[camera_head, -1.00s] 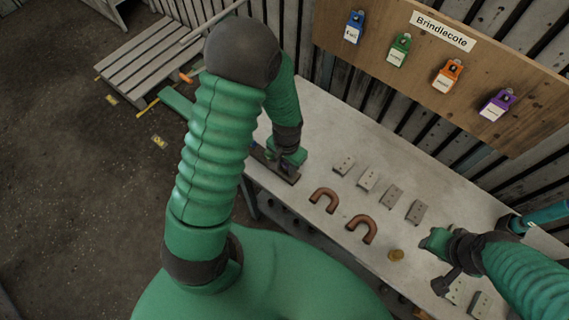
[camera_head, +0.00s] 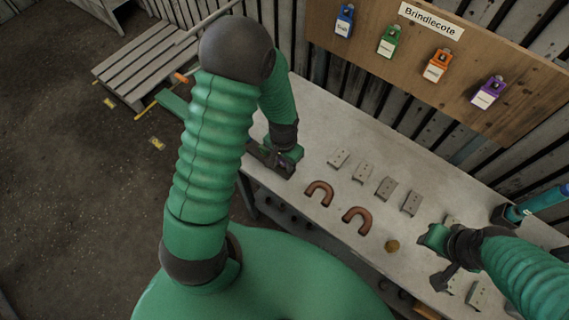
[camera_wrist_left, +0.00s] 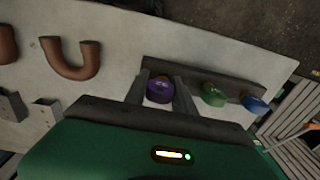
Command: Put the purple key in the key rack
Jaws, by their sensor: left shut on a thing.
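The purple key (camera_wrist_left: 160,90) has a round purple head and sits between the two fingers of my left gripper (camera_wrist_left: 160,88) in the left wrist view. My left gripper is shut on it, at the dark key rack (camera_wrist_left: 205,70), a long bar on the table. In the head view my left gripper (camera_head: 279,158) is at the table's near-left edge, over the rack (camera_head: 258,152). A green key (camera_wrist_left: 213,95) and a blue key (camera_wrist_left: 255,104) stand along the rack. Whether the purple key is fully seated is hidden. My right gripper (camera_head: 438,258) is low over the table's right part; its jaw opening is unclear.
A wooden board (camera_head: 400,65) labelled Brindlecote holds blue, green, orange and purple tagged units behind the table. Two copper U-bends (camera_head: 357,221), several grey blocks (camera_head: 386,188) and a small brass piece (camera_head: 392,246) lie on the table (camera_head: 318,115). A wooden pallet (camera_head: 150,60) is at left.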

